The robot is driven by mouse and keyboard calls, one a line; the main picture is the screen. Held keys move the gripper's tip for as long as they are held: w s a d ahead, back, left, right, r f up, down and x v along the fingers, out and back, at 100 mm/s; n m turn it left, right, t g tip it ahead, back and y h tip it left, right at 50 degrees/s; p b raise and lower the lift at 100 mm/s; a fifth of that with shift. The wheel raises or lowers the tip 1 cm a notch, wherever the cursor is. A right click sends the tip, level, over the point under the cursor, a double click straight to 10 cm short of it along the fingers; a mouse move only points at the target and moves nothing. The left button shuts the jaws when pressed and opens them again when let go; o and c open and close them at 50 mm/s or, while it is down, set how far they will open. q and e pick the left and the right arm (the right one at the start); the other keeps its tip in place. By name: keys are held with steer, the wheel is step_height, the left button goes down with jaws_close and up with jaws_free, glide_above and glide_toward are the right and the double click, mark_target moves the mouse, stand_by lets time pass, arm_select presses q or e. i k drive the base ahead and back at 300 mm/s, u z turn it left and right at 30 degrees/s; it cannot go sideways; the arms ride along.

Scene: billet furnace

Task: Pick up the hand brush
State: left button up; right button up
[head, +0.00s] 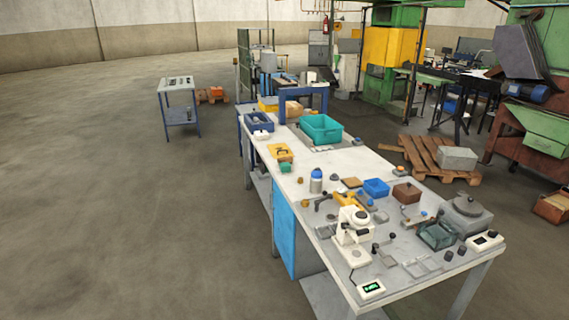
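I cannot pick out the hand brush for certain; the tools on the long grey workbench (300,172) are small in this view. An elongated yellow-orange item (346,199) lies among them behind the white microscope-like device (354,226), which partly hides it; I cannot tell what it is. Neither of my grippers shows in the head view.
The bench also bears a teal bin (321,129), a small blue bin (376,187), a blue-and-white bottle (316,181) and several instruments. A wooden pallet (433,158) with a grey block lies right of it. A small table (178,87) stands far left. The left floor is clear.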

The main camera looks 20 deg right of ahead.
mark_target(289, 159)
steer(key=u, duration=0.3)
steer(key=i, duration=3.75)
steer(key=z, duration=1.35)
steer(key=i, duration=1.65)
steer(key=z, duration=3.8)
steer(key=k, duration=0.7)
steer(key=z, duration=0.05)
